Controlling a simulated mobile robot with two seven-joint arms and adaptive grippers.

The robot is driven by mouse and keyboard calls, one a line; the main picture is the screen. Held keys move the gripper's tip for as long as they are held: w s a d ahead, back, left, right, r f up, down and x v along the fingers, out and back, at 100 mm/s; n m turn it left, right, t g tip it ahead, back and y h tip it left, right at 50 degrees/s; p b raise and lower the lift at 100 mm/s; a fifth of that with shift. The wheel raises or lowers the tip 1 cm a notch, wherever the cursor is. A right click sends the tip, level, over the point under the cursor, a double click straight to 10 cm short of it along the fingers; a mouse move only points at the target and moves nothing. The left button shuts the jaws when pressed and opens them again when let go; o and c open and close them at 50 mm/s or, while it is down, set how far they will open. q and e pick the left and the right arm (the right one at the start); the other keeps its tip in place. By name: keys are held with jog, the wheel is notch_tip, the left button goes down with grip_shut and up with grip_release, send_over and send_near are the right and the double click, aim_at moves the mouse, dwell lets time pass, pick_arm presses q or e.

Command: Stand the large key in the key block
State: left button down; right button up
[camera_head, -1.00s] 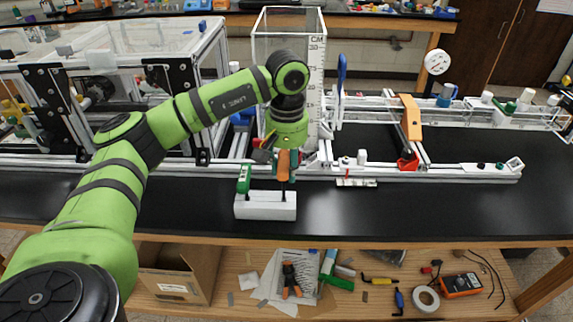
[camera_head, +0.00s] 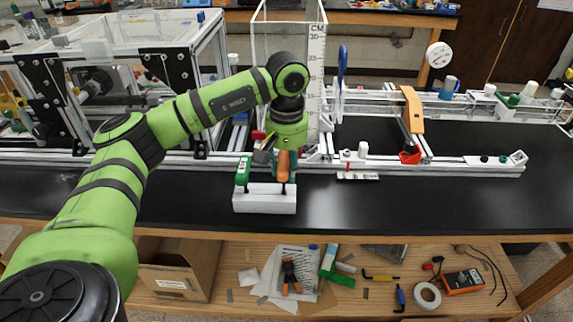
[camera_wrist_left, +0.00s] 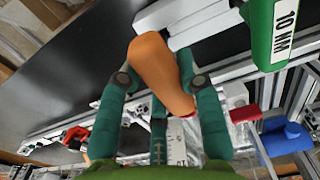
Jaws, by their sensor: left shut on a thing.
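The white key block (camera_head: 264,205) lies on the black bench top near its front edge. A green-handled key (camera_head: 243,172) stands upright at the left end of the block; its handle (camera_wrist_left: 280,30) reads "10 MM" in the left wrist view. My left gripper (camera_head: 285,158) is above the right part of the block. It is shut on the orange handle of another key (camera_head: 283,168), which also shows in the left wrist view (camera_wrist_left: 160,65). This key is about upright, and its dark shaft meets the block's top in the picture. I cannot tell how deep it sits. My right gripper is not in view.
An aluminium extrusion rail (camera_head: 450,169) runs behind the block, with a clear tank and a ruler (camera_head: 316,80) close behind my gripper. A small level (camera_head: 358,176) lies to the right. The black bench (camera_head: 420,205) is clear right of the block.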

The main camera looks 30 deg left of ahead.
pick_arm(q)
jog(key=shift+f+b, duration=0.5)
jog(key=shift+f, duration=0.2)
jog(key=shift+f, duration=0.15)
jog(key=c, duration=0.8)
grip_release()
jog(key=shift+o, duration=0.2)
notch_tip(320, 180, up, 12)
jog(key=shift+r, duration=0.1)
